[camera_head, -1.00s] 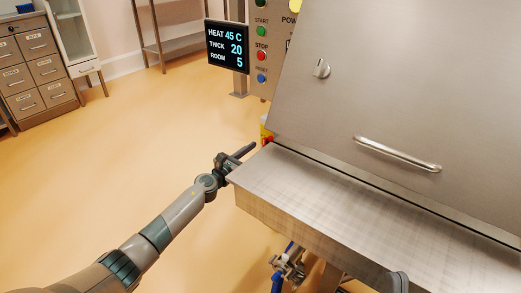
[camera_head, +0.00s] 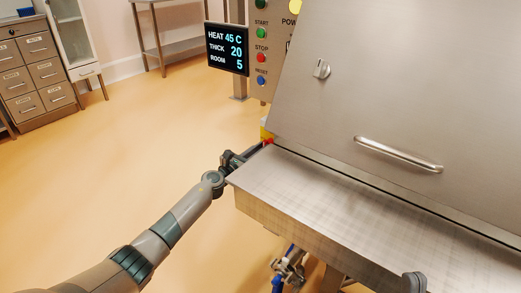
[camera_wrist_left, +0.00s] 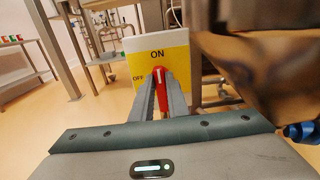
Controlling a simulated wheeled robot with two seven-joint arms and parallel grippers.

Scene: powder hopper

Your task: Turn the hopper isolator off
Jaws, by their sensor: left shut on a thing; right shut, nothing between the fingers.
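The isolator's yellow-and-white plate (camera_wrist_left: 150,55) faces the left wrist camera, with ON at the top and OFF at the left. Its red handle (camera_wrist_left: 158,76) sits below the ON label, and its pale mark points up, roughly towards ON. My left gripper (camera_wrist_left: 160,88) is shut on the red handle, one finger on each side. In the head view the red handle (camera_head: 268,141) and yellow plate (camera_head: 265,131) show at the hopper's left corner. My left gripper (camera_head: 245,155) is there, partly hidden by the steel ledge.
The hopper's steel ledge (camera_head: 330,195) and sloped lid with a bar handle (camera_head: 398,154) fill the right side. A panel with coloured buttons (camera_head: 262,57) and a display (camera_head: 227,49) stand behind. A blue-handled fitting (camera_head: 290,268) hangs below the ledge. The floor at left is clear.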

